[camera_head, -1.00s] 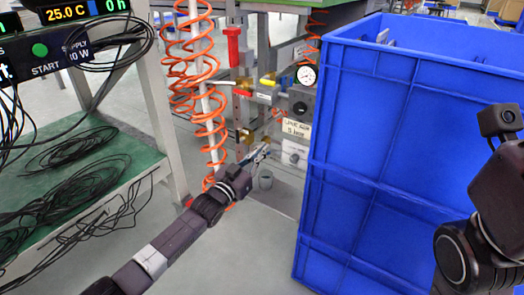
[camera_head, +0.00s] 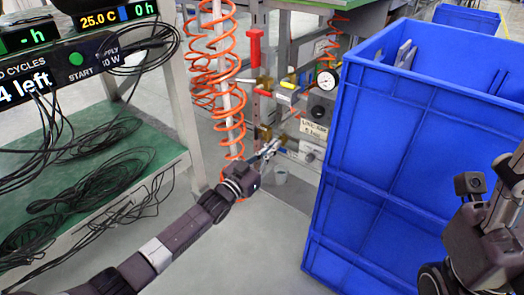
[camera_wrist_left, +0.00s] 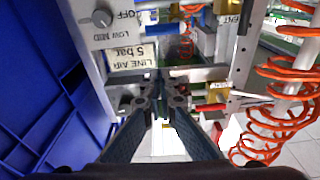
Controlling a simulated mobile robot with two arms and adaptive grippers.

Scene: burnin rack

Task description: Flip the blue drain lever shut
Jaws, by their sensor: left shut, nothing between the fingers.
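My left gripper (camera_head: 270,148) reaches in to the lower part of the pipe panel, fingers shut and empty. In the left wrist view its fingertips (camera_wrist_left: 162,98) meet in front of the panel, which appears upside down. In the head view the gripper overlaps the area below the brass valve (camera_head: 265,131), so the lever there is mostly hidden. Its exact angle is hard to tell.
A tall blue crate stack (camera_head: 375,130) stands close right of the panel. Orange coiled hoses (camera_head: 230,75) hang to its left. A green bench (camera_head: 165,165) with black cables stands left.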

